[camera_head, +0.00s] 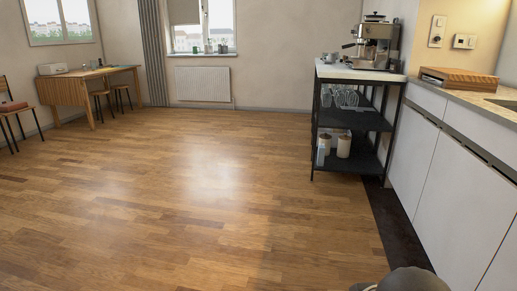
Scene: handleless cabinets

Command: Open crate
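I see nothing that is clearly a crate. A low brown wooden box (459,79) lies on the counter at the right; I cannot tell whether it is the crate. White handleless cabinets (452,195) run along the right side under the counter, and their fronts look shut. A dark grey rounded part of my own body shows at the bottom edge, right of the middle. My gripper is not in view.
A black shelf cart (352,121) with a coffee machine (374,44), glasses and jars stands beside the cabinets. A wooden desk (84,87) with stools stands at the far left, and a chair (14,124) at the left edge. The wooden floor (190,210) between is clear.

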